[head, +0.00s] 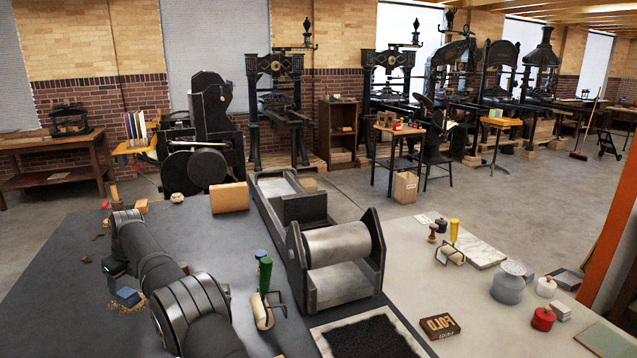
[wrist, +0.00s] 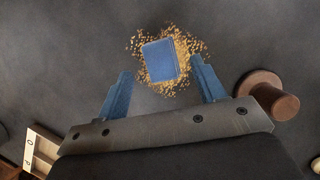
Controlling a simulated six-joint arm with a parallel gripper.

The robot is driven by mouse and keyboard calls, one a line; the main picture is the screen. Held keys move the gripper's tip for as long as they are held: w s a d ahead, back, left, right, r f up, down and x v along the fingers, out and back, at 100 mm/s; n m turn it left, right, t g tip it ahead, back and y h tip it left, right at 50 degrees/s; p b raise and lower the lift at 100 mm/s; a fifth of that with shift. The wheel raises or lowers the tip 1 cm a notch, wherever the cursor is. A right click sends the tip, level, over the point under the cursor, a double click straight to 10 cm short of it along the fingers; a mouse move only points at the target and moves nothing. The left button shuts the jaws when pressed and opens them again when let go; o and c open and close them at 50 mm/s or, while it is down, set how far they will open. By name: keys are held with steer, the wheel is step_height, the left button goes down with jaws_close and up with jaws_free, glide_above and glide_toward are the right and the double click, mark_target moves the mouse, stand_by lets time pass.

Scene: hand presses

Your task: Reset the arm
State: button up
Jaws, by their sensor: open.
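My gripper (wrist: 162,82) is open in the wrist view, its two blue fingers spread apart and pointing down at the dark table. A small blue block (wrist: 160,60) lies just beyond and between the fingertips, on a patch of scattered yellow crumbs (wrist: 186,45). Nothing is visibly held. In the head view my arm (head: 155,265) reaches over the left part of the dark table (head: 50,300), with its wrist end low near the crumbs. The blue block shows there too, partly crowded by the gripper.
A brown round-topped object (wrist: 268,95) stands close to the right finger. A green-handled roller (head: 264,300) and a roller press (head: 335,260) are right of my arm. A light table (head: 430,275) holds several tools.

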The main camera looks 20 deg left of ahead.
mark_target(126, 291)
steer(key=x, duration=0.6)
steer(key=shift+f, duration=0.1)
steer(key=shift+r, duration=1.3)
steer(key=shift+f, duration=0.1)
